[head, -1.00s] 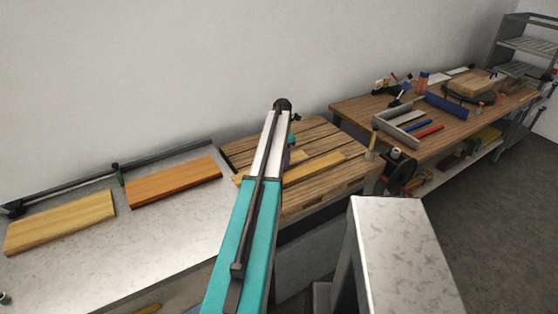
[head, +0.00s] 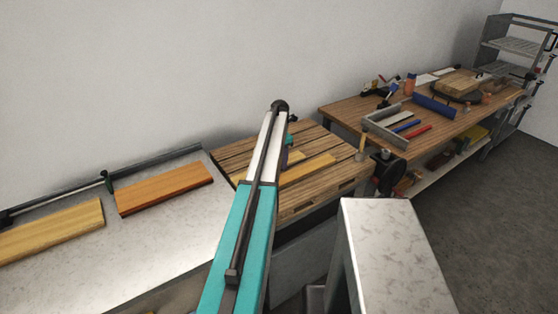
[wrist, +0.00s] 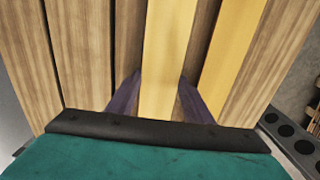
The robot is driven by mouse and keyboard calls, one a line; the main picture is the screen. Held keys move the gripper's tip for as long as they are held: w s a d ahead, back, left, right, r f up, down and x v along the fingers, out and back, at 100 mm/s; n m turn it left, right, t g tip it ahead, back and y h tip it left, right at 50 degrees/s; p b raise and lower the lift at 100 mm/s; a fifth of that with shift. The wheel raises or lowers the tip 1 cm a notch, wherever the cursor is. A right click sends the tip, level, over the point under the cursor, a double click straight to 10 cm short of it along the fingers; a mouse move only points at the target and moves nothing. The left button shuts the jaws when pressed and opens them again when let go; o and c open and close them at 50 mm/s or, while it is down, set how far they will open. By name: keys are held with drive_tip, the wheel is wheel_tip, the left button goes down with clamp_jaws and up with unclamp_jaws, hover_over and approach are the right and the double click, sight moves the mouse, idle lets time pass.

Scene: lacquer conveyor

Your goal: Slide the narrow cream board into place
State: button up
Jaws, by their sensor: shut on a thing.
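In the wrist view a narrow cream-yellow board (wrist: 171,50) lies between the two dark purple fingers of my gripper (wrist: 160,82), which is shut on it. The board runs lengthwise away from the gripper over the slatted wooden top (wrist: 75,45). A second yellow board (wrist: 232,50) lies parallel to its right, with a gap between. In the head view the slatted top (head: 325,147) carries a long yellow board (head: 310,168). A short part of the held board (head: 296,156) shows just behind it. My arm hides most of the gripper there.
On the grey counter at left lie an orange-brown board (head: 165,187) and a pale yellow board (head: 50,230), below a dark rail (head: 150,162). At right a wooden bench (head: 450,120) holds a tray and several tools. A pale box-like surface (head: 395,245) stands in front.

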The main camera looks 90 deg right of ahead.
drive_tip(key=o, duration=1.3)
drive_tip(key=shift+r, duration=0.1)
wheel_tip(320, 180, up, 6)
drive_tip(key=shift+b, duration=0.55)
wheel_tip(320, 180, up, 8)
drive_tip(key=p, duration=0.7)
drive_tip(key=shift+f, duration=0.2)
